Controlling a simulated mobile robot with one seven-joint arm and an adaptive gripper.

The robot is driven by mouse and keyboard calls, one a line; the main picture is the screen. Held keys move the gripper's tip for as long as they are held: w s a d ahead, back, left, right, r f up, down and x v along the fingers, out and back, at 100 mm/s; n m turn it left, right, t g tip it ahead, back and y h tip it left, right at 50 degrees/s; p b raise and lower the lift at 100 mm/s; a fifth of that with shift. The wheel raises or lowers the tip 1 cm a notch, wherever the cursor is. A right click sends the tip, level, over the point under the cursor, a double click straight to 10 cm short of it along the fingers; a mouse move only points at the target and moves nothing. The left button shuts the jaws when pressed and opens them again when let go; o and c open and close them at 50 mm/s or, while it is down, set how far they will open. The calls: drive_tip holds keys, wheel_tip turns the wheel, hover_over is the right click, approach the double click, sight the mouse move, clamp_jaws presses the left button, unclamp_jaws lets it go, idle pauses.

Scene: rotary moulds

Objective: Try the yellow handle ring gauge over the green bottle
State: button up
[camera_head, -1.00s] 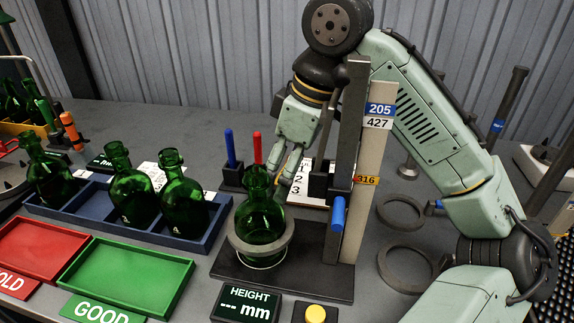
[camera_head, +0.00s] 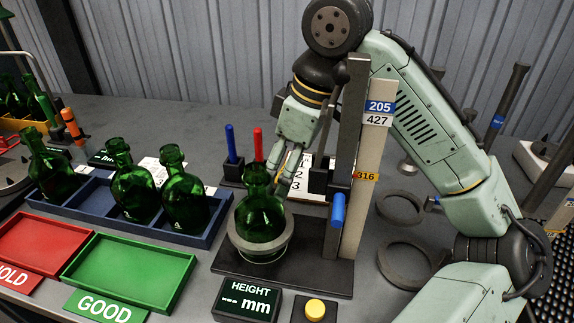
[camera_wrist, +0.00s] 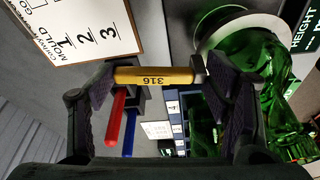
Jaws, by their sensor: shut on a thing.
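The green bottle (camera_head: 258,212) stands upright on the dark base plate (camera_head: 330,279) of the height stand. The grey ring of the yellow handle ring gauge (camera_head: 235,243) is around the bottle's lower body, close to the plate. My gripper (camera_head: 288,172) is behind and right of the bottle. The ring (camera_wrist: 262,18) shows around the bottle (camera_wrist: 252,58) there too. I cannot tell whether the ring touches the plate or the glass.
The stand's post (camera_head: 347,150) is close right of my gripper. Red and blue pens (camera_head: 258,145) stand behind the bottle. Three bottles stand in a blue rack (camera_head: 110,223) at left. A red tray (camera_head: 40,247) and green tray (camera_head: 130,270) are empty. Two rings (camera_head: 384,262) lie right.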

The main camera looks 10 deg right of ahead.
drive_tip(key=shift+f+b, duration=0.5)
drive_tip(key=shift+f, duration=0.45)
drive_tip(key=shift+s+r+p, duration=0.1)
drive_tip(key=shift+p, duration=0.25)
idle(1.9)
idle(0.4)
drive_tip(key=shift+r+p, duration=2.7)
drive_tip(key=shift+p, duration=0.25)
drive_tip(key=shift+s+a+p, duration=0.1)
drive_tip(key=shift+s+p, duration=0.05)
drive_tip(key=shift+p, duration=0.15)
drive_tip(key=shift+r, duration=2.7)
